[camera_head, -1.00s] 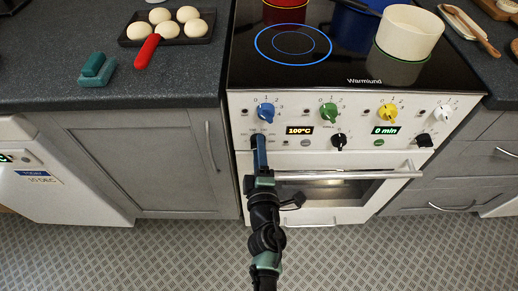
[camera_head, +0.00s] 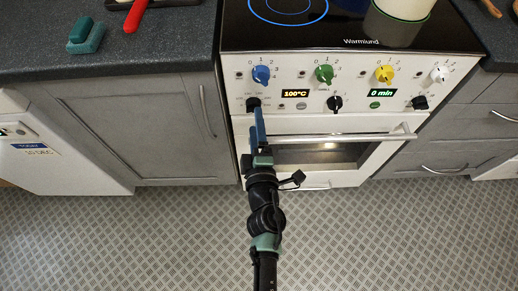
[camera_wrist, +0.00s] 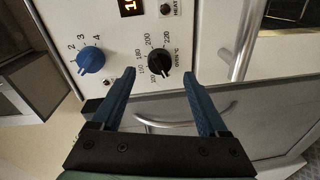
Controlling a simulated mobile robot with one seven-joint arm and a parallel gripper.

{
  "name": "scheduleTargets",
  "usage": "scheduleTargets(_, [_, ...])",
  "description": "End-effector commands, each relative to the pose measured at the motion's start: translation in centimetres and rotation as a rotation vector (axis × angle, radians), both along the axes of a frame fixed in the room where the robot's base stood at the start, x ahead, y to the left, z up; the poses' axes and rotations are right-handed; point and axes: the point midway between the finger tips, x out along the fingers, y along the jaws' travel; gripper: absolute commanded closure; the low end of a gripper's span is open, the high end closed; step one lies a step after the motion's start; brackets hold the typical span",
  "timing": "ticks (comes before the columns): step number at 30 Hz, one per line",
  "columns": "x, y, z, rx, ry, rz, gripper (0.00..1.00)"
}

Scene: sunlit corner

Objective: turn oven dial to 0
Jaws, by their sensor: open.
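The black oven dial (camera_wrist: 159,62), marked OVEN °C with a ring of temperature numbers, is on the white oven front. It also shows in the head view (camera_head: 253,103), at the left end of the lower control row, partly behind the fingertips. The oven display (camera_head: 296,93) reads 100°C. My gripper (camera_wrist: 160,78) is open, its two blue fingers spread to either side of the dial in the wrist view. I cannot tell whether they touch it. The dial's exact pointer setting is too small to read. In the head view my gripper (camera_head: 257,110) reaches up to the dial from below.
A blue hob knob (camera_wrist: 91,59) is close beside the oven dial. Green (camera_head: 324,74) and yellow (camera_head: 384,74) knobs and another black dial (camera_head: 335,103) are to the right. The oven door handle (camera_head: 350,139) runs below. The patterned floor (camera_head: 400,235) is clear.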

Motion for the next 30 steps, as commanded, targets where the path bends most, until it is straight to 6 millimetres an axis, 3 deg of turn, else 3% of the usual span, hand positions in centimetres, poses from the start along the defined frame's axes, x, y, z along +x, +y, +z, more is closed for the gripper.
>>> scheduleTargets(6, [-4.6, -0.3, 0.1, -0.001, 0.004, -0.001, 0.23])
scheduleTargets(13, [-7.8, -0.5, 0.3, -0.001, 0.003, -0.001, 0.23])
scheduleTargets(18, [-8.8, -0.6, 0.5, -0.001, 0.001, -0.001, 0.23])
scheduleTargets(30, [-8.9, -0.6, 0.6, -0.001, 0.000, -0.001, 0.23])
